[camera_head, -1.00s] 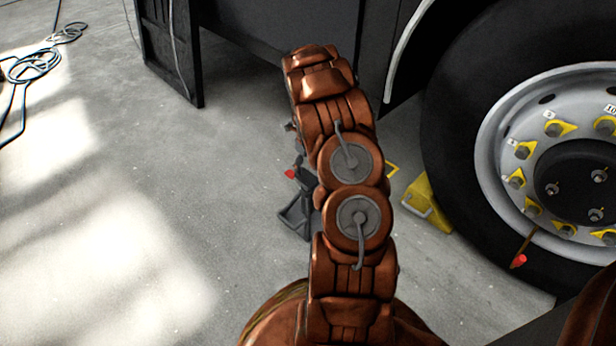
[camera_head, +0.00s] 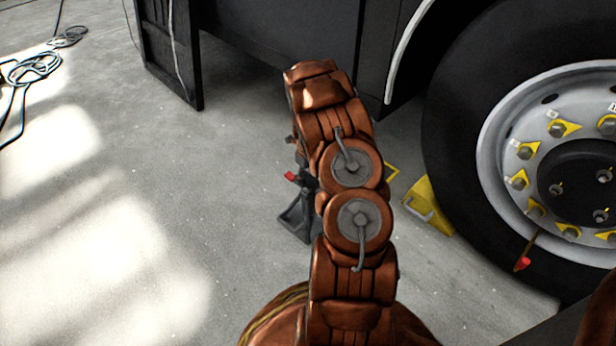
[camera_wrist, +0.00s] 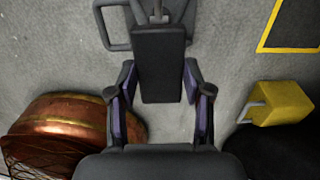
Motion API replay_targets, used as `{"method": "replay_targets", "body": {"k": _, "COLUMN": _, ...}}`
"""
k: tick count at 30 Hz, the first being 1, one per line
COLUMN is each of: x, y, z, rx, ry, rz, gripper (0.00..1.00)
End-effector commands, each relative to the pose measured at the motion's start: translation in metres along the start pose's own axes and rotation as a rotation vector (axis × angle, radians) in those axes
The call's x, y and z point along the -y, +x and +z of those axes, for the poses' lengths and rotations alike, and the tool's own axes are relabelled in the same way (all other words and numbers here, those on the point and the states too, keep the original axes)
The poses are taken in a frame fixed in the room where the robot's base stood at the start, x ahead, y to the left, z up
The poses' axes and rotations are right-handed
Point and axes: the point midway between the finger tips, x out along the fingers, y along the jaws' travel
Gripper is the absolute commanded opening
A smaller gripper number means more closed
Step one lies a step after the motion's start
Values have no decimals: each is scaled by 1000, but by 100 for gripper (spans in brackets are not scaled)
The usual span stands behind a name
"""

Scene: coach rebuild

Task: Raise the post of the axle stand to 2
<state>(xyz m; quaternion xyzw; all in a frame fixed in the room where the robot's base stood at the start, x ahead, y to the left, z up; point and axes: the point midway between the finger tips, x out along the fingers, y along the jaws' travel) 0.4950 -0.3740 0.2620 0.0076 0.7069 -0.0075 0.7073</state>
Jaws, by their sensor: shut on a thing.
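The axle stand (camera_head: 297,218) is dark grey and stands on the floor, partly hidden behind my arm in the head view. A red part (camera_head: 291,177) shows near its upper left side. In the wrist view, my gripper (camera_wrist: 160,68) has its two purple-padded fingers on either side of a dark block, seemingly the top of the stand's post (camera_wrist: 159,80), and is shut on it. Part of the stand's grey base frame (camera_wrist: 116,45) shows beyond the block. The post's height marks are not visible. The head view hides my gripper behind the arm.
A large wheel (camera_head: 448,150) stands to the right, with a yellow chock (camera_head: 428,207) beside it. A yellow-edged dark patch (camera_wrist: 294,25) lies on the floor. A dark vehicle body (camera_head: 280,30) is behind the arm. Cables (camera_head: 35,68) lie far left; floor between is clear.

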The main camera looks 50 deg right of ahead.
Motion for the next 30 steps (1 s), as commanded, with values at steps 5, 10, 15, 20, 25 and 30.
{"method": "replay_targets", "body": {"k": 5, "x": 0, "y": 0, "z": 0, "rx": -1, "ry": 0, "rz": 1, "gripper": 19}}
{"method": "replay_targets", "body": {"k": 10, "x": -1, "y": 0, "z": 0, "rx": -1, "ry": 0, "rz": 1, "gripper": 1}}
{"method": "replay_targets", "body": {"k": 15, "x": -1, "y": 0, "z": 0, "rx": -1, "ry": 0, "rz": 1, "gripper": 0}}
{"method": "replay_targets", "body": {"k": 20, "x": -1, "y": -9, "z": 0, "rx": -1, "ry": 0, "rz": 1, "gripper": 0}}
{"method": "replay_targets", "body": {"k": 25, "x": -1, "y": -39, "z": 1, "rx": 0, "ry": 0, "rz": 0, "gripper": 0}}
{"method": "replay_targets", "body": {"k": 30, "x": 0, "y": -67, "z": 1, "rx": 0, "ry": 0, "rz": 0, "gripper": 0}}
